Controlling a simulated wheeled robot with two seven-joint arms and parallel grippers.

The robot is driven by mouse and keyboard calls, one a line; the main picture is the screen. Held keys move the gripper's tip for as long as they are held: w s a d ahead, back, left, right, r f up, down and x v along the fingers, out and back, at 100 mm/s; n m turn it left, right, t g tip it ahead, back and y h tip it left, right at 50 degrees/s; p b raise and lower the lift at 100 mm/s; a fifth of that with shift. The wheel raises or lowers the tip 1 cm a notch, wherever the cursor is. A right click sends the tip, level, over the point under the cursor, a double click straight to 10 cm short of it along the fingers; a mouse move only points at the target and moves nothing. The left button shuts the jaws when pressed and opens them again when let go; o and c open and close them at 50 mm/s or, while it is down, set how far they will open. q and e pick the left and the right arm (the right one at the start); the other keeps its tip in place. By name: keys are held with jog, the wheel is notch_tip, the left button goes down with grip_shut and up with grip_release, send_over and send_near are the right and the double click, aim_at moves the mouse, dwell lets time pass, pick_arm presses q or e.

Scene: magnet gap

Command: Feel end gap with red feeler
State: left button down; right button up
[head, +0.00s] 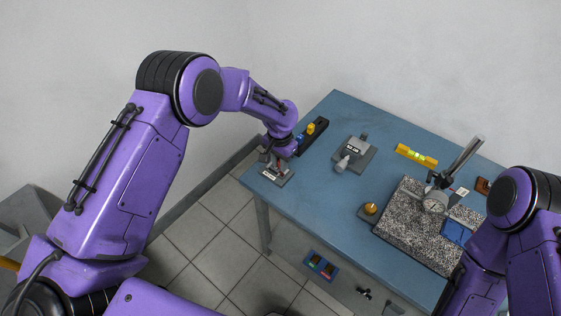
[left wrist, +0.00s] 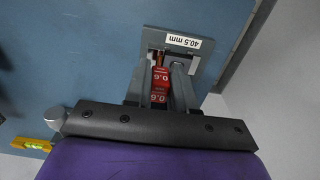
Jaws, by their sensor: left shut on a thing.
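In the left wrist view my left gripper (left wrist: 159,88) is shut on a red feeler (left wrist: 160,77) marked 0.6. Beyond the feeler is a grey fixture (left wrist: 208,48) with a white label reading 40.5 mm. The fixture also shows in the head view (head: 279,178), under the gripper. The feeler's narrow far end overlaps the fixture's slot area; I cannot tell whether it is inside the gap. My right arm shows at the right, but its gripper is out of view.
A black rack (head: 321,128) with blue and yellow handles stands just right of my left gripper.

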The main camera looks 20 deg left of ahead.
pick_arm(q)
jog(key=shift+r+p, duration=1.1)
jog(key=shift+r, duration=0.3)
jog(key=shift+r+p, duration=0.3)
jog(key=shift+r, duration=0.75)
